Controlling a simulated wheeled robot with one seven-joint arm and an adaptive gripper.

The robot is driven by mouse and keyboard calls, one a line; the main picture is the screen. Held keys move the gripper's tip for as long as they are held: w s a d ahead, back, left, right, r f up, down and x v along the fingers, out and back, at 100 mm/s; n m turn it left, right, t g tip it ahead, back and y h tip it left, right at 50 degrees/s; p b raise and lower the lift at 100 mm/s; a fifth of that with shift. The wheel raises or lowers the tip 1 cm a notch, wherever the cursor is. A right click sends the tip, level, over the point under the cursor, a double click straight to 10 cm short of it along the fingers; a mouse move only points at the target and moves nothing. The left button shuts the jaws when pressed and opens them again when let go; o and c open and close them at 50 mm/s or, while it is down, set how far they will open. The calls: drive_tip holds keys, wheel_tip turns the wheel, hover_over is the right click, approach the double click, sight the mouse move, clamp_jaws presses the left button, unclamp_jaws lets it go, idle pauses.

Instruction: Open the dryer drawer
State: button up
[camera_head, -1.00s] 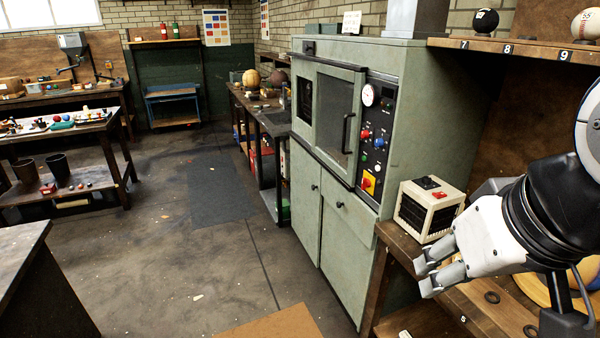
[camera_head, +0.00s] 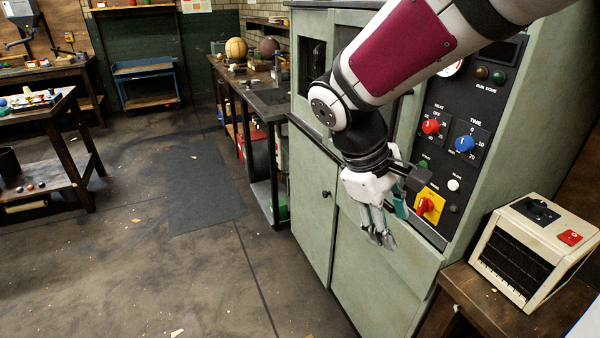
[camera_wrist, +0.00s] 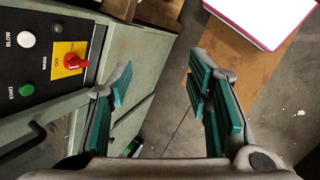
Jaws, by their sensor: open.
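The dryer is a tall pale-green cabinet (camera_head: 318,190) with a dark control panel (camera_head: 462,140) at its upper right. Which front is the drawer I cannot tell; any knob on the right front is hidden behind my gripper. My gripper (camera_head: 383,238) hangs in front of the cabinet, below the panel. In the wrist view its teal-padded fingers (camera_wrist: 163,65) are apart with nothing between them. The cabinet also shows there (camera_wrist: 150,50).
A red switch on a yellow plate (camera_head: 427,206) is close right of my gripper. A cream box (camera_head: 535,250) stands on a wooden bench (camera_head: 490,310) at right. A dark workbench (camera_head: 250,95) is left of the cabinet. The floor (camera_head: 110,270) in front is largely clear.

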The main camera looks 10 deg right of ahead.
drive_tip(key=w+a+f+n+t+h+b, duration=0.1)
drive_tip(key=w+f+n+t+h+b, duration=0.1)
drive_tip(key=w+f+n+h+b, duration=0.85)
drive_tip(key=w+f+n+t+h+b, duration=0.2)
drive_tip(key=w+f+n+b, duration=0.25)
drive_tip(key=w+f, duration=1.2)
drive_tip(key=d+f+m+b, duration=0.1)
drive_tip(key=d+f+b, duration=0.1)
drive_tip(key=d, duration=1.1)
drive_tip(key=shift+f, duration=0.4)
drive_tip(key=shift+d, duration=0.1)
clamp_jaws()
